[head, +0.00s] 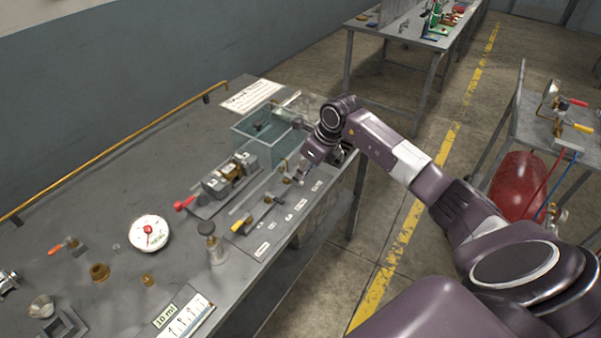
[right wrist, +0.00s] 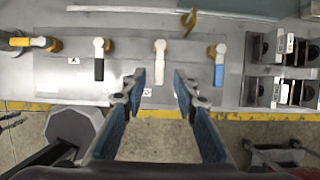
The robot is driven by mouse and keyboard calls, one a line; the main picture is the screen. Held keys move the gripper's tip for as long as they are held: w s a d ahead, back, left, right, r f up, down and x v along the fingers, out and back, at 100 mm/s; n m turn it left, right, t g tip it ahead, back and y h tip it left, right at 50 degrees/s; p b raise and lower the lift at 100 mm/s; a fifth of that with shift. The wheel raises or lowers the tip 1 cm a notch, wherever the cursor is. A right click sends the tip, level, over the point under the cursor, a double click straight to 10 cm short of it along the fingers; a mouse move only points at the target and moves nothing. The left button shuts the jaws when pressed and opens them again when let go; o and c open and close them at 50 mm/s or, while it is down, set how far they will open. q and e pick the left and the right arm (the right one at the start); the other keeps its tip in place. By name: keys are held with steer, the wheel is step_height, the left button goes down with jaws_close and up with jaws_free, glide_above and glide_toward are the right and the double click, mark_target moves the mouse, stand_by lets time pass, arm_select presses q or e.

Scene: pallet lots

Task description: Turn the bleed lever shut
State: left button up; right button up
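A row of small levers sits on a grey panel (right wrist: 120,75) along the table's front edge. In the right wrist view a yellow lever (right wrist: 30,42) lies crosswise at the left. A black lever (right wrist: 99,65), a cream lever (right wrist: 160,65) and a blue lever (right wrist: 219,70) point down towards my gripper. The yellow lever also shows in the head view (head: 238,224). Small tags mark the panel; I cannot tell which lever is the bleed one. My right gripper (right wrist: 158,86) is open and empty, its fingertips just short of and either side of the cream lever.
Black slotted holders (right wrist: 285,92) lie right of the panel.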

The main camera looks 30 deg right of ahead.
steer(key=shift+x, duration=0.85)
jaws_close()
